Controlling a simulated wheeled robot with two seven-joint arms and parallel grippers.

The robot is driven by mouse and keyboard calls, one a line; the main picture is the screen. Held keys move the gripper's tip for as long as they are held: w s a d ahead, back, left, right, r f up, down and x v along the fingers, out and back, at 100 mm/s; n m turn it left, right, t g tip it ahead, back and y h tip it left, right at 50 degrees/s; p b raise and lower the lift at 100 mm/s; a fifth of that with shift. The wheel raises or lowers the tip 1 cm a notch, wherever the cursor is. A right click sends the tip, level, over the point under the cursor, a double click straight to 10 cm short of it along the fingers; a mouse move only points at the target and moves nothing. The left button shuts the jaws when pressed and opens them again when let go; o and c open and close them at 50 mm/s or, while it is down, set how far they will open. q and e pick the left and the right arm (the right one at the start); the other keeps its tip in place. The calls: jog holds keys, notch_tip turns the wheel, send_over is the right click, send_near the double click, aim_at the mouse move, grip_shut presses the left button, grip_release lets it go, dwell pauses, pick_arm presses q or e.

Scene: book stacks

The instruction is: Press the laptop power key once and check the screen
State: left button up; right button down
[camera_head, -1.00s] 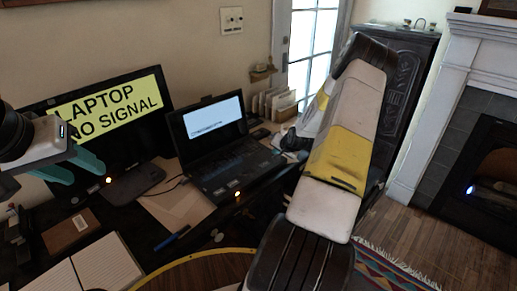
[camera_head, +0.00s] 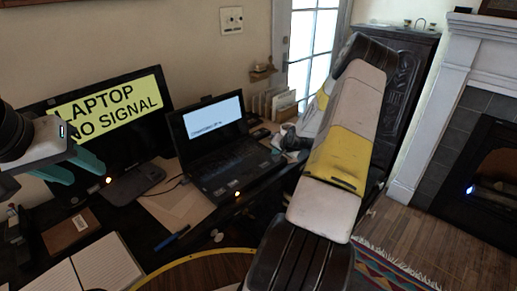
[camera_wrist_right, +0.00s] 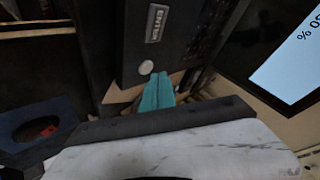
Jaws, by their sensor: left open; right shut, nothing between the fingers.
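The open black laptop (camera_head: 238,170) stands on the dark desk. Its screen (camera_head: 212,118) is lit pale blue-white, with a line of small dark text too small to read. In the right wrist view part of the lit screen (camera_wrist_right: 290,62) shows characters like "50 %". My left gripper (camera_head: 78,163) is open and empty before the monitor.
A monitor (camera_head: 152,118) at left reads "LAPTOP NO SIGNAL" on yellow. Papers (camera_head: 180,205), a blue pen (camera_head: 172,238), a brown box (camera_head: 70,230) and an open notebook (camera_head: 92,270) lie on the desk. Files (camera_head: 283,104) stand behind the laptop at right.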

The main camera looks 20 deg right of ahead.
jog(key=shift+f, duration=0.15)
dwell(0.3)
jog(key=shift+f, duration=0.3)
jog(key=shift+f, duration=0.15)
dwell(0.4)
jog(key=shift+r, duration=0.6)
jog(key=shift+r, duration=0.1)
notch_tip(320, 180, up, 6)
jog(key=shift+f, duration=0.1)
dwell(0.5)
dwell(0.6)
